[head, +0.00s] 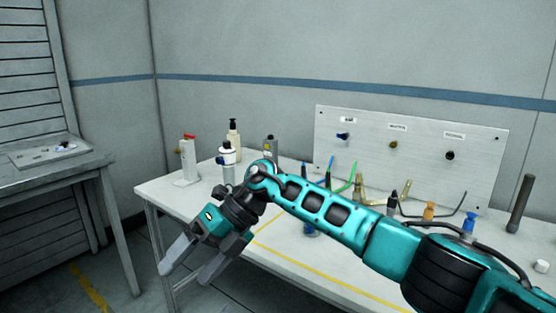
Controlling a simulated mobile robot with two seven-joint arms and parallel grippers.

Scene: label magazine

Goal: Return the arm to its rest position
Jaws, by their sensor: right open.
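My right arm reaches in from the lower right, across the front of the white table (163,189). My right gripper (188,272) hangs off the table's front left edge, over the floor. Its two grey fingers are apart, with nothing between them. My left gripper is out of view. A white panel (335,160) with three labelled fittings stands at the back of the table. The arm hides part of the table's middle.
Several tools and small bottles stand before the panel. A grey bench (90,162) is at the left, with a floor gap between.

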